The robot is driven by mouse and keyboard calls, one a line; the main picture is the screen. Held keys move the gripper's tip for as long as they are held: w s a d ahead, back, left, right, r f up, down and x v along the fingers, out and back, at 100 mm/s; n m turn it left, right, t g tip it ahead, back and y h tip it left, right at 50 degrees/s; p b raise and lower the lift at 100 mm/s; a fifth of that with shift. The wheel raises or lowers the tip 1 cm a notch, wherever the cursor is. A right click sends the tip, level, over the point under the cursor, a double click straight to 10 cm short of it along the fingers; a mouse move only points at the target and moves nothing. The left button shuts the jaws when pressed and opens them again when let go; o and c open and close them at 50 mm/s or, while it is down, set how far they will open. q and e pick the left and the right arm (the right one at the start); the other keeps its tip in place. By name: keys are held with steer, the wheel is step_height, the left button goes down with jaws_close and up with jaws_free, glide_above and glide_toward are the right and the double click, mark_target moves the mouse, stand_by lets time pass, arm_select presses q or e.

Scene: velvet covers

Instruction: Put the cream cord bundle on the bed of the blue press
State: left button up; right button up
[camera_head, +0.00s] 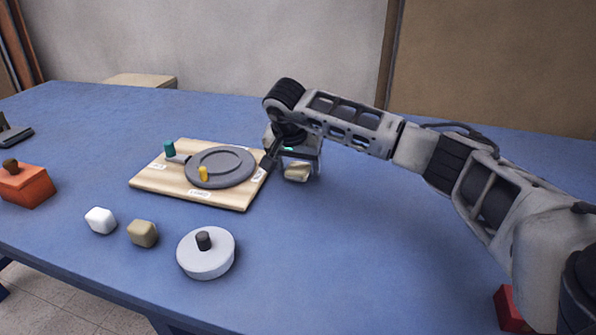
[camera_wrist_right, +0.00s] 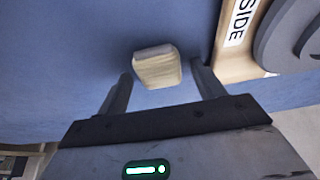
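A cream block-like bundle (camera_head: 297,173), which looks like the cream cord bundle, lies on the blue table right of the wooden board. In the right wrist view the bundle (camera_wrist_right: 158,68) shows a pale top and faintly ribbed side. My right gripper (camera_head: 292,164) is above it, pointing down. In the wrist view its fingers (camera_wrist_right: 162,80) are spread, one on each side of the bundle, with gaps visible; contact cannot be seen. I cannot make out a blue press in either view. My left gripper is not in view.
The wooden board (camera_head: 225,201) carries a grey disc (camera_head: 222,168) and teal and yellow pegs. A white block (camera_head: 100,220), tan block (camera_head: 143,234), round white lidded thing (camera_head: 206,256) and orange box (camera_head: 27,186) stand nearby. A red block (camera_head: 509,309) is front right.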

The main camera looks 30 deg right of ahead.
steer(key=c, duration=0.9)
steer(key=shift+r, duration=0.15)
